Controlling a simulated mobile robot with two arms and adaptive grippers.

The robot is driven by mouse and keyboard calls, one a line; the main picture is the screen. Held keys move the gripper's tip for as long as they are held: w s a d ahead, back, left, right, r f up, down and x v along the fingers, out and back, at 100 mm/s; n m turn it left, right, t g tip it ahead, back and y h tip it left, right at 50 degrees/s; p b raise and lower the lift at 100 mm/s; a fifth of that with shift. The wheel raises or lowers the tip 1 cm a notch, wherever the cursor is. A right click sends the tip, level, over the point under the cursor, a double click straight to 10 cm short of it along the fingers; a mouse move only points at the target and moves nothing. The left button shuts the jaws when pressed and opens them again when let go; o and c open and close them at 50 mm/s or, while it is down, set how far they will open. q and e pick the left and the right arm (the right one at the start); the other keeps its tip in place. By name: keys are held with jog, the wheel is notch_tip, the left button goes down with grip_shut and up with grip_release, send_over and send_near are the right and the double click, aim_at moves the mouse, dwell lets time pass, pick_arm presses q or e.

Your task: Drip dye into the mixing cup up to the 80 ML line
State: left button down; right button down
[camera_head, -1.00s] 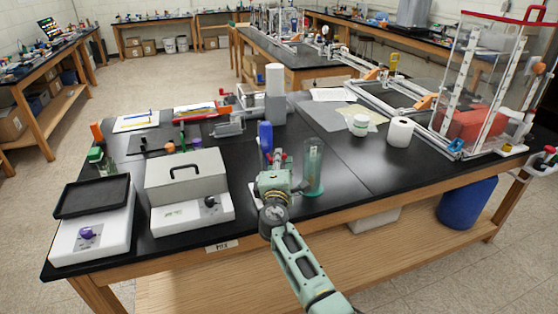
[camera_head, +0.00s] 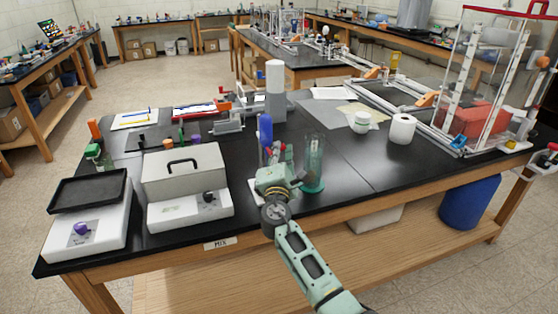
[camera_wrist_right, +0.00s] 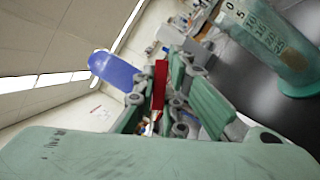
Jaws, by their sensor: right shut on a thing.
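The mixing cup (camera_head: 315,153) is a tall, clear green cylinder with a darker base, upright on the black bench. My right gripper (camera_head: 276,168) is close to the cup's left side. It is shut on a dropper with a rounded blue bulb (camera_head: 265,128) on top, which also shows in the right wrist view (camera_wrist_right: 115,71). A red part (camera_wrist_right: 159,84) sits between the fingers. The dropper's tip is hidden. My left gripper is out of view.
A grey box-topped device (camera_head: 184,172) and a white device with a black tray (camera_head: 90,190) stand left. A white cylinder (camera_head: 275,90) stands behind.

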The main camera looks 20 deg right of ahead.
jog(key=n+t+y+b, duration=0.1)
jog(key=n+b, duration=0.1)
jog(key=n, duration=0.2)
jog(key=a+n+t+y+b, duration=0.1)
jog(key=n+y+b, duration=0.1)
jog(key=n+b, duration=0.1)
jog(key=n+t+y+b, duration=0.1)
jog(key=n+y+b, duration=0.1)
jog(key=n, duration=0.3)
jog(key=shift+a+r+n, duration=0.25)
jog(key=shift+r+n, duration=0.15)
jog(key=shift+a+r+n+y+b, duration=0.15)
jog(key=shift+n+y+b, duration=0.15)
jog(key=shift+n+y, duration=0.55)
jog(key=shift+a+f+n+y+b, duration=0.15)
jog(key=shift+n+y+b, duration=0.2)
jog(key=shift+n, duration=0.9)
jog(key=shift+r+n, duration=0.1)
jog(key=shift+n, duration=0.2)
jog(key=c, duration=1.8)
grip_release()
jog(key=shift+r, duration=0.1)
jog(key=shift+s, duration=0.1)
